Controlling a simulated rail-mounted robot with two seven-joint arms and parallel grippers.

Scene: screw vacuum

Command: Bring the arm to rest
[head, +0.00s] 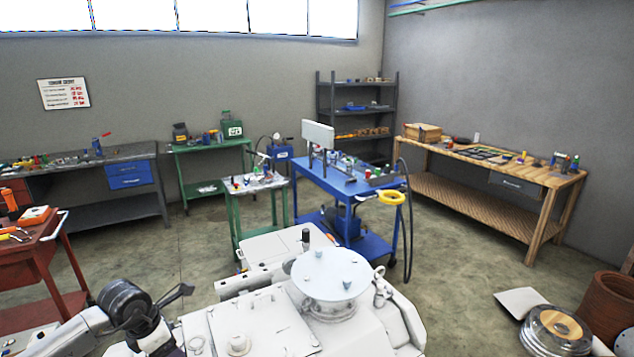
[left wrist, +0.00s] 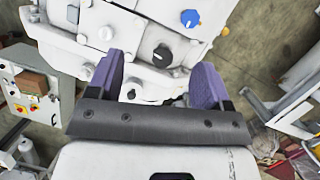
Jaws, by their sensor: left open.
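My left arm (head: 75,331) comes in from the lower left in the head view, left of a large white machine (head: 262,313) with a round white disc (head: 331,272) on top. In the left wrist view, my left gripper (left wrist: 157,84) has its two purple fingers spread wide with nothing between them. Beyond the fingers is a pale machine panel (left wrist: 145,35) with a black knob (left wrist: 162,55) and a blue knob (left wrist: 190,18). The gap to the panel is hard to judge. My right gripper shows in neither view.
A red cart (head: 38,265) stands at the left, near my left arm. A green table (head: 262,208) and a blue cart (head: 352,187) with a hanging hose stand behind the white machine. A wooden bench (head: 480,190) lines the right wall. Open floor (head: 455,260) lies right of centre.

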